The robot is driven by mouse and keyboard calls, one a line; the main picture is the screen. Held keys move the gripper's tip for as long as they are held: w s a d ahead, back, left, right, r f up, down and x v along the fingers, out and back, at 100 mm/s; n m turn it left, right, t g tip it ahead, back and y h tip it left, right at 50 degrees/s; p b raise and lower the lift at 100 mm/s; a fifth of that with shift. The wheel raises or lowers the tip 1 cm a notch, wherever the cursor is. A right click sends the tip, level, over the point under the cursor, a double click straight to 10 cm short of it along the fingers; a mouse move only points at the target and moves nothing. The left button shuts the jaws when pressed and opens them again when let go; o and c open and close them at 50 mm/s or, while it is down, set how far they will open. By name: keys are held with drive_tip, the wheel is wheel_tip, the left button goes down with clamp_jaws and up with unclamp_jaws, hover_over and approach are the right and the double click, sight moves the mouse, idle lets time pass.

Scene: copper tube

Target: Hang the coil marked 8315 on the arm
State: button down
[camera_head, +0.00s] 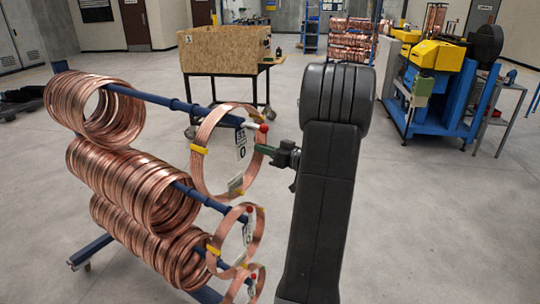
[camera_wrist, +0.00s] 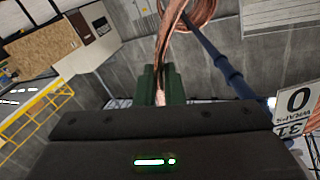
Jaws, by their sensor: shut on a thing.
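In the head view my gripper (camera_head: 268,150) is shut with its green fingers on the right side of a copper coil (camera_head: 197,168) with yellow bands. The coil stands roughly upright at the outer end of the rack's upper blue arm (camera_head: 165,101), which has a red tip (camera_head: 263,128). The arm's end overlaps the coil's ring; I cannot tell for sure whether the ring is around it. A white tag (camera_head: 240,140) hangs there, its full number unreadable. In the wrist view the coil (camera_wrist: 172,25) runs up from between the fingers, with the blue arm (camera_wrist: 220,60) to the right.
Other copper coils (camera_head: 75,100) fill the inner parts of the rack's arms. Two smaller banded coils (camera_head: 258,232) are at the lower arm ends. A wooden crate (camera_head: 222,50) on a cart and a blue-yellow machine (camera_head: 440,85) stand behind.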

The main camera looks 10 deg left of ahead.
drive_tip(key=shift+w+a, duration=0.15)
drive_tip(key=shift+a, duration=0.25)
drive_tip(key=f+b, duration=0.1)
drive_tip(key=b, duration=0.1)
drive_tip(key=shift+f+b, duration=0.1)
drive_tip(key=shift+b, duration=0.2)
drive_tip(key=shift+f, duration=0.1)
